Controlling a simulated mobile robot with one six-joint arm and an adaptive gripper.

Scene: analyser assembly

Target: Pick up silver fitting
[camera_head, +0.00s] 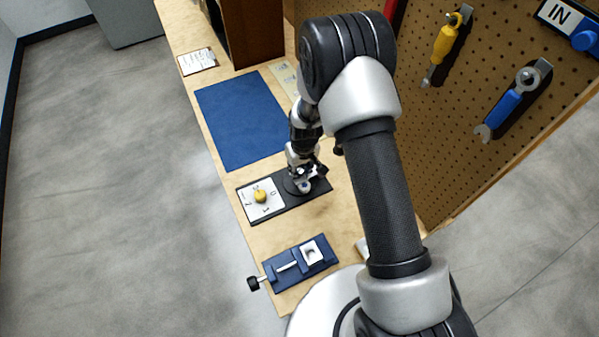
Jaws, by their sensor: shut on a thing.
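My gripper (303,182) points down over the right part of a dark base plate (290,205) on the workbench. It is shut on the silver fitting (303,187), of which only a small bright part shows between and below the fingers. The gripper hides most of the fitting. I cannot tell whether the fitting touches the dark plate or is just above it.
Left on the dark plate is a white panel with a yellow knob (260,196). A blue clamp fixture (300,263) with a black-ended handle is nearer. A blue mat (240,120) lies clear behind. A pegboard (440,130) with hanging tools stands at the right.

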